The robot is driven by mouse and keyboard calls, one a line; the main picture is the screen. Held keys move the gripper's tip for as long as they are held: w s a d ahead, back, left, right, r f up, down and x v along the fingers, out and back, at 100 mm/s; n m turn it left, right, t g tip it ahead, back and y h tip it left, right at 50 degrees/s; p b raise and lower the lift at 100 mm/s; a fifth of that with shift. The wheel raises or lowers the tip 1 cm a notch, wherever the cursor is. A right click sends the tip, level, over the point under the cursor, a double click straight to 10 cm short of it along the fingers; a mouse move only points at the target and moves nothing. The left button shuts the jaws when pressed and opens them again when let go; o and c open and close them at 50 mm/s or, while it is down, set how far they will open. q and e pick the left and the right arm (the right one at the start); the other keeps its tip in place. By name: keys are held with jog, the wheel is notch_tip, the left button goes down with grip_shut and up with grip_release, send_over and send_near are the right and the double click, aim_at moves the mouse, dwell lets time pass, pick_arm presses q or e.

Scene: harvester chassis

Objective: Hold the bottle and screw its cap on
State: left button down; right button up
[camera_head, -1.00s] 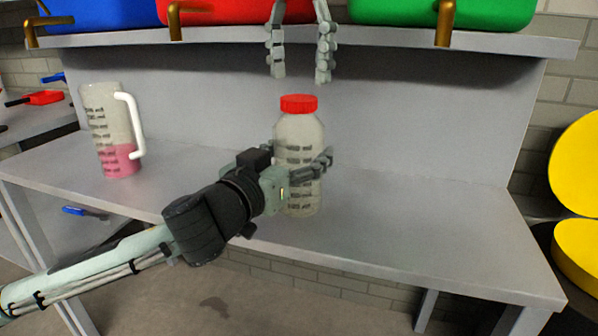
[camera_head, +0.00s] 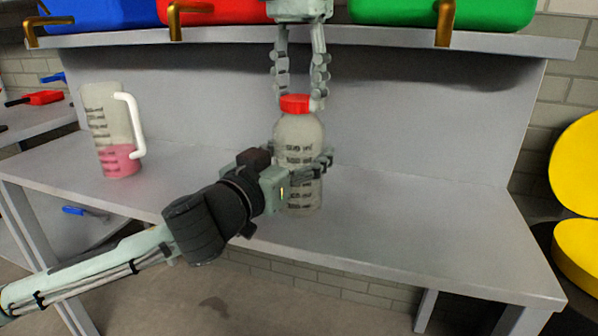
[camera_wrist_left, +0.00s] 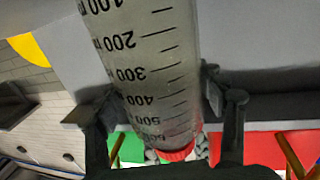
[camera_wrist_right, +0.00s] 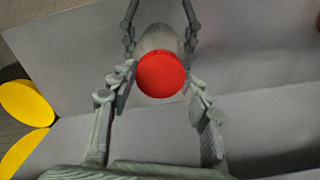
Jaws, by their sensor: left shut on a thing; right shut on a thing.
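The translucent bottle (camera_head: 299,138) with dark volume marks stands upright on the bench. Its red cap (camera_head: 295,103) sits on the bottle's mouth; in the right wrist view the cap (camera_wrist_right: 160,75) shows from above. My left gripper (camera_head: 298,168) is shut around the bottle's body from the left and front. In the left wrist view its fingers lie on both sides of the bottle (camera_wrist_left: 150,70). My right gripper (camera_head: 299,100) points down from above and is shut on the cap, one finger on each side. How far the cap is threaded cannot be told.
A measuring jug (camera_head: 112,130) with pink liquid and a white handle stands at the left of the bench (camera_head: 420,230). A shelf (camera_head: 400,40) with blue, red and green bins runs above, close to my right gripper. The bench right of the bottle is clear.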

jog(key=shift+c, duration=0.8)
jog(key=m, duration=0.3)
jog(key=o, duration=1.3)
jog(key=shift+r, duration=0.1)
jog(key=shift+r, duration=2.2)
